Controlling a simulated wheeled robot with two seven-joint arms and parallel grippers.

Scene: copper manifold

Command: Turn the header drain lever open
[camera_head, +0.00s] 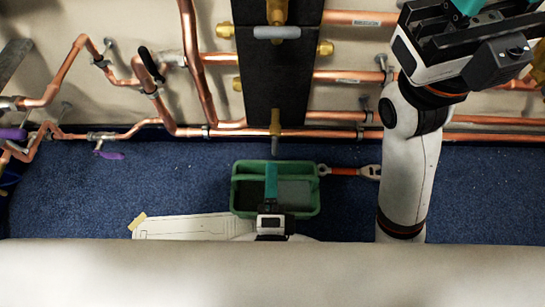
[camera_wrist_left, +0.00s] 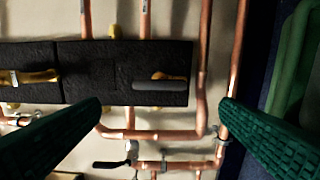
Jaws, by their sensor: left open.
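The header drain lever is a grey handle (camera_head: 275,146) on a brass valve at the lower end of the black header (camera_head: 255,90). It also shows in the left wrist view (camera_wrist_left: 158,86), lying along the header beside its brass body. My left gripper (camera_head: 271,169) shows as one teal finger over the green tray, below the lever. In the left wrist view its two fingers (camera_wrist_left: 161,104) are open and empty. The lever appears between and beyond the tips, without visible contact. My right gripper (camera_head: 466,8) is partly cut off at the top right; its jaws cannot be judged.
A second brass valve with a grey crosswise lever (camera_head: 277,32) sits higher on the header. Copper pipes (camera_head: 350,76) run along both sides. A black lever (camera_head: 150,64) is at left. A green tray (camera_head: 312,204) and red-handled wrench (camera_head: 345,171) lie on blue carpet.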

